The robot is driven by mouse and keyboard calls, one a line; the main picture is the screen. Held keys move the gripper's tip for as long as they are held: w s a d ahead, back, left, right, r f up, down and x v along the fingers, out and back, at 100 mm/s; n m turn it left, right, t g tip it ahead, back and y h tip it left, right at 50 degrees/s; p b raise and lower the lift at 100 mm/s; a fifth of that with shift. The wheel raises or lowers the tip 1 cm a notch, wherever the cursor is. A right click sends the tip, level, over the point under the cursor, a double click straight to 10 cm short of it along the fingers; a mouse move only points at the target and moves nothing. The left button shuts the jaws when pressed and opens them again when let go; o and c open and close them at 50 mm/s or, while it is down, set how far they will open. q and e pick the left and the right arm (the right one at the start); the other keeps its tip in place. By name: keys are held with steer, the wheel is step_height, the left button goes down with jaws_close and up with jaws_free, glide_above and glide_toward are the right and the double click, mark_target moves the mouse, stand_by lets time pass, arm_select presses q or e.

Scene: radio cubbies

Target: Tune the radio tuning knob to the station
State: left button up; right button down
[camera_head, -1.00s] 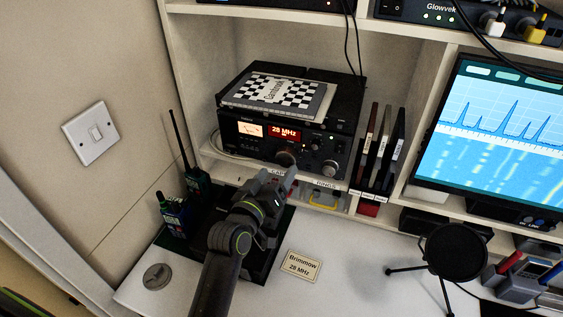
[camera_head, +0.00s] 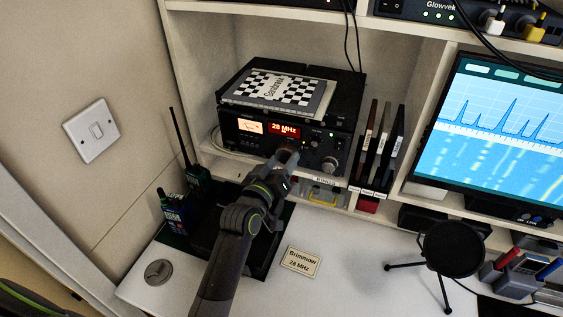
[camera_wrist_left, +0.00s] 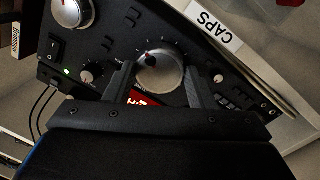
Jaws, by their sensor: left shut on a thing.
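The black radio (camera_head: 245,143) sits in a cubby of the shelf. Its red display (camera_head: 285,130) reads 28 MHz. My left gripper (camera_head: 283,160) reaches the radio's front from below. In the left wrist view its two fingers (camera_wrist_left: 158,80) are on either side of the large silver tuning knob (camera_wrist_left: 160,72) and shut on it. The knob has a dark mark with a red spot near its upper left. In the head view the knob (camera_head: 289,149) is partly covered by the fingers. A card (camera_head: 300,262) on the desk reads "Brimmow 28 MHz".
A second silver knob (camera_head: 329,164) is to the right on the radio. A checkered book (camera_head: 272,91) lies on top. Handheld radios (camera_head: 174,212) stand at left. A monitor (camera_head: 500,120) and a round black microphone (camera_head: 454,248) are at right.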

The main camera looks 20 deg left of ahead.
arm_select(q)
steer(key=shift+r+m+p, duration=0.1)
steer(key=shift+m+p, duration=0.2)
steer(key=shift+m, duration=0.6)
steer(key=o, duration=0.9)
steer(key=shift+o, duration=0.2)
steer(key=shift+s, duration=0.1)
steer(key=s+a+b, duration=0.2)
steer(key=s+b, duration=0.1)
steer(key=s, duration=1.4)
steer(key=shift+a+b, duration=0.15)
steer(key=shift+b, duration=0.15)
